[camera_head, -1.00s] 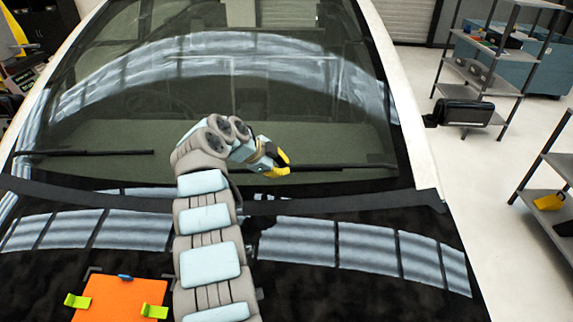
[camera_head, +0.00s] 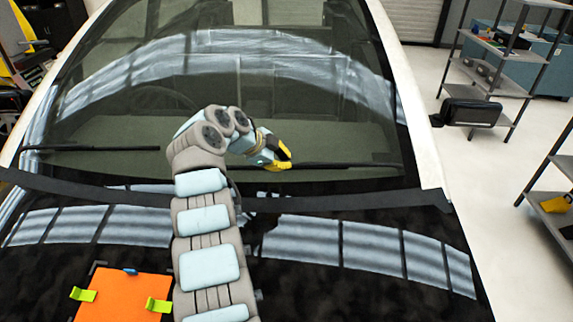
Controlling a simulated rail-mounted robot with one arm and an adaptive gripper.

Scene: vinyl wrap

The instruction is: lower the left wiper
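The left wiper (camera_head: 90,149) is a thin black bar lying low along the left part of the windshield (camera_head: 130,130). The right wiper (camera_head: 345,166) lies low across the right part of the glass. My gripper (camera_head: 284,157), with yellow fingers, is beside the inner end of the right wiper, well right of the left wiper. Whether it touches the right wiper cannot be told. The fingers are too small to show whether they are open or shut. My arm hides the middle of the windshield's lower edge.
The black hood (camera_head: 380,290) spreads below the windshield. An orange board (camera_head: 125,297) with green clips lies on it at the lower left. The floor beside the car is partly clear.

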